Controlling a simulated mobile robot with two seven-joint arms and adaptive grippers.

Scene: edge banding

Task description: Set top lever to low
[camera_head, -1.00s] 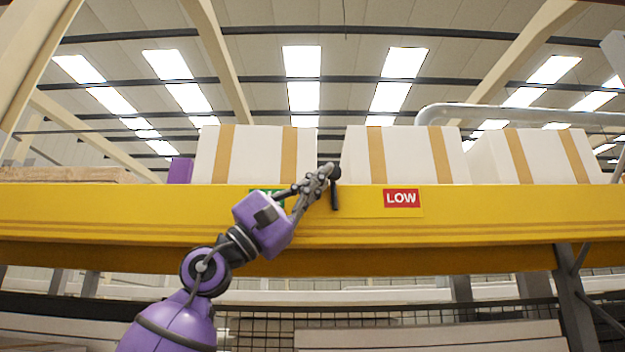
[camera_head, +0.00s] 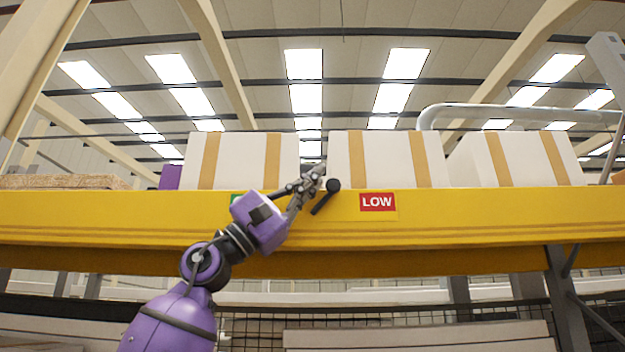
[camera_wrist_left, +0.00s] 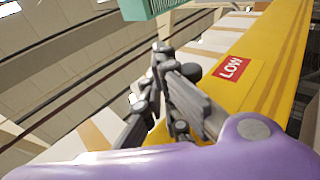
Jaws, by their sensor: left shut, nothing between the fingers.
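The top lever (camera_head: 323,198) is a black bar with a round knob on the yellow beam. Its lower end is near the beam face and its knob end leans up and right, toward the red LOW label (camera_head: 377,202). A green label (camera_head: 236,199) to the left is mostly hidden by my left gripper (camera_head: 316,173). That gripper is shut and empty, its fingertips just left of the knob; I cannot tell if they touch. In the left wrist view the fingers (camera_wrist_left: 163,55) are beside the dark knob (camera_wrist_left: 191,71), with the LOW label (camera_wrist_left: 231,68) beyond.
The yellow beam (camera_head: 480,217) runs across the whole view. White boxes with tan tape (camera_head: 385,160) stand above it, near the fingers. A brown board stack (camera_head: 65,182) lies at left. The beam face right of the LOW label is clear.

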